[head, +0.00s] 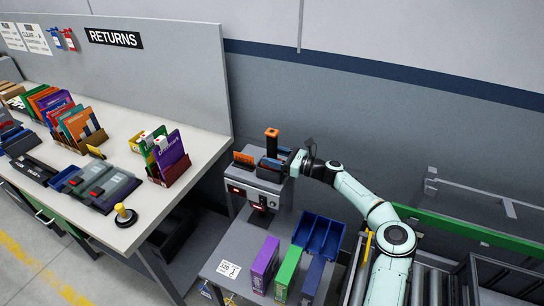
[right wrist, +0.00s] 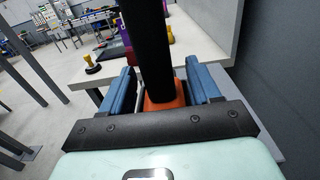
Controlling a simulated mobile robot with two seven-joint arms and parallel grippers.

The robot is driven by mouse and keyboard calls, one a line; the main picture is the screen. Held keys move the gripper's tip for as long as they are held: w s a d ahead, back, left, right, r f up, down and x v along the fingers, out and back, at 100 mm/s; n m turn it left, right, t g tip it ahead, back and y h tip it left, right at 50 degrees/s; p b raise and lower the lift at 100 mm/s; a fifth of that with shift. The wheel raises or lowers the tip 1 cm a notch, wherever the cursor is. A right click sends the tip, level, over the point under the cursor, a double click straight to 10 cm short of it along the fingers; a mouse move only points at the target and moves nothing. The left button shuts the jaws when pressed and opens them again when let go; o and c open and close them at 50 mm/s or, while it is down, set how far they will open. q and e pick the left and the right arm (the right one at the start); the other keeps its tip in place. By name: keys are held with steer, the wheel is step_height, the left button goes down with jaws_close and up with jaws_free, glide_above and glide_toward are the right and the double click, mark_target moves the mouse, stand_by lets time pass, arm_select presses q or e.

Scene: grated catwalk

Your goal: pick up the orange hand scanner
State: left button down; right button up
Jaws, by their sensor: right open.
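The orange hand scanner (head: 272,132) stands upright on the grey machine in the head view, its orange top above a dark shaft. In the right wrist view its dark shaft rises past the top edge, and an orange part (right wrist: 166,101) shows low between my jaws. My right gripper (head: 272,163) reaches in from the right at the scanner's lower part. In the right wrist view its two blue fingers (right wrist: 165,85) are open, one on each side of the scanner. Whether either finger touches it is unclear. My left gripper is not in view.
The grey machine (head: 258,187) has an orange item (head: 243,158) left of the scanner. Below it are a blue bin (head: 318,236) and purple and green boxes (head: 264,262). The returns table (head: 125,190) is at left; a grey wall (head: 380,110) stands behind.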

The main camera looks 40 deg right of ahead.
steer(key=shift+w+a, duration=0.2)
steer(key=shift+w, duration=0.35)
steer(key=shift+s, duration=0.25)
steer(key=shift+c, duration=0.3)
jaws_close()
